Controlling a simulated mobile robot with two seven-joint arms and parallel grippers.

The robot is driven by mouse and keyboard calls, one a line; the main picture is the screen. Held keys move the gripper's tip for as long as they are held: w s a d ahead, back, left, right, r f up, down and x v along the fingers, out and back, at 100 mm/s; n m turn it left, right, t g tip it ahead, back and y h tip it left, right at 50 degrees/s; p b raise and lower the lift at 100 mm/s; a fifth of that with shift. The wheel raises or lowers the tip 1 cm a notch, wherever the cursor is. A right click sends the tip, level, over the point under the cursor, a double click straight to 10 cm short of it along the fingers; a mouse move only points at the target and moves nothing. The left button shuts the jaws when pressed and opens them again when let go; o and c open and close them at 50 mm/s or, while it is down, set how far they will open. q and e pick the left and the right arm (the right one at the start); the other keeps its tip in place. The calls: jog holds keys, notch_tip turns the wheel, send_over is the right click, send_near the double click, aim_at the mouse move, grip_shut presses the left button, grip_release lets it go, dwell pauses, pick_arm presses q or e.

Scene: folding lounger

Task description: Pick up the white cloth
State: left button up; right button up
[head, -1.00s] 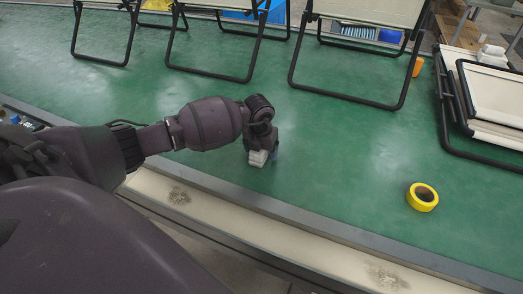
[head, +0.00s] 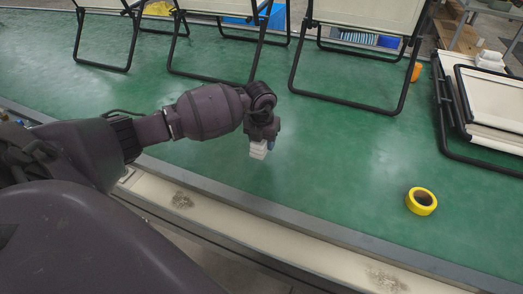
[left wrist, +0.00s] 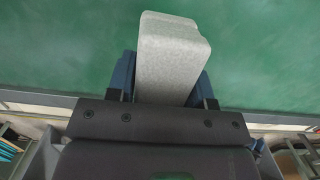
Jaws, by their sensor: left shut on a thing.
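The white cloth (head: 258,149) is a small, pale, folded block held in my left gripper (head: 262,143) in the head view, above the green surface near its front edge. In the left wrist view the cloth (left wrist: 168,62) looks light grey and thick. The blue fingers of the left gripper (left wrist: 165,85) press on both its sides, and its far end sticks out past them. My right gripper is not in view.
A yellow tape roll (head: 421,201) lies on the green conveyor surface (head: 330,170) at the right. Folding loungers (head: 365,15) stand along the back, and folded ones (head: 495,100) lie at the right. An orange object (head: 416,71) is behind. The middle is clear.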

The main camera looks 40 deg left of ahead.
pick_arm(q)
notch_tip(320, 180, up, 14)
jog(key=p, duration=0.1)
jog(key=shift+r+p, duration=0.15)
jog(key=shift+p, duration=0.15)
